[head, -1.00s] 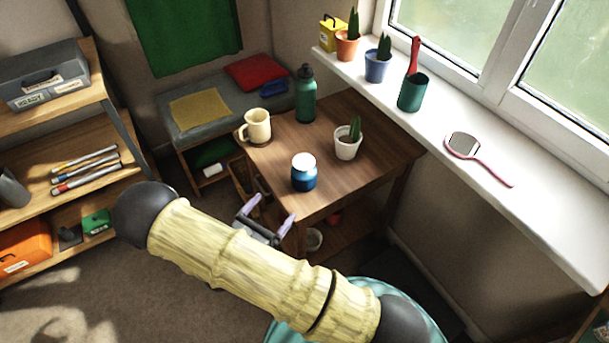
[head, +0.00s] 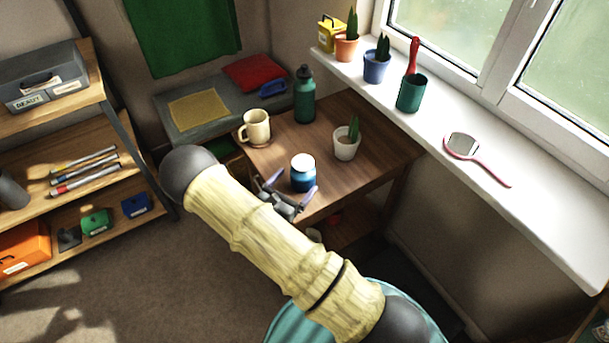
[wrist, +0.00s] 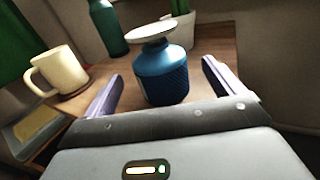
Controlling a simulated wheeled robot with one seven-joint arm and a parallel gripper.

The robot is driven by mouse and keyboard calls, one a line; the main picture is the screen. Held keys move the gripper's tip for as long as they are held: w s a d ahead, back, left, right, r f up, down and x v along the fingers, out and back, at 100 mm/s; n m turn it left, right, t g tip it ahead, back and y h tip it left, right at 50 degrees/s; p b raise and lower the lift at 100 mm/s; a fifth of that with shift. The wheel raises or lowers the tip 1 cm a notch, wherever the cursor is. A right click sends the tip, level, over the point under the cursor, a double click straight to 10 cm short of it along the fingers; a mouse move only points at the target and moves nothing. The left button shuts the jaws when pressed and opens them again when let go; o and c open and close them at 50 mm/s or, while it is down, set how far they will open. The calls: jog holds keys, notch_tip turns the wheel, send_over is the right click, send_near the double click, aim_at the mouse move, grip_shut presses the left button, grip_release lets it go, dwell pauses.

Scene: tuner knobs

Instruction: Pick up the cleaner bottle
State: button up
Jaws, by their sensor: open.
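The cleaner bottle appears to be the squat blue bottle with a wide white top (head: 303,173), upright near the front edge of the wooden table (head: 377,153). In the wrist view the bottle (wrist: 162,72) stands upright in the centre, with a ribbed blue body. My gripper (head: 292,186) is open at the table's front edge, on the near side of the bottle. In the wrist view its lilac fingers (wrist: 160,78) show left and right of the bottle, with gaps on both sides. I cannot tell how far the fingertips reach past it.
A cream mug (head: 257,128) stands back left on the table, a green flask (head: 305,97) behind, and a white-potted plant (head: 347,140) to the right. The windowsill (head: 520,157) runs along the right. A shelf unit (head: 60,137) stands at left.

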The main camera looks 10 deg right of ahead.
aim_at(302, 172)
jog(key=shift+x, duration=2.45)
jog(key=shift+f, duration=0.1)
jog(key=shift+w, duration=0.1)
jog(key=c, duration=1.3)
notch_tip(302, 172, up, 10)
jog(key=shift+r+p, duration=0.1)
jog(key=shift+p, duration=0.45)
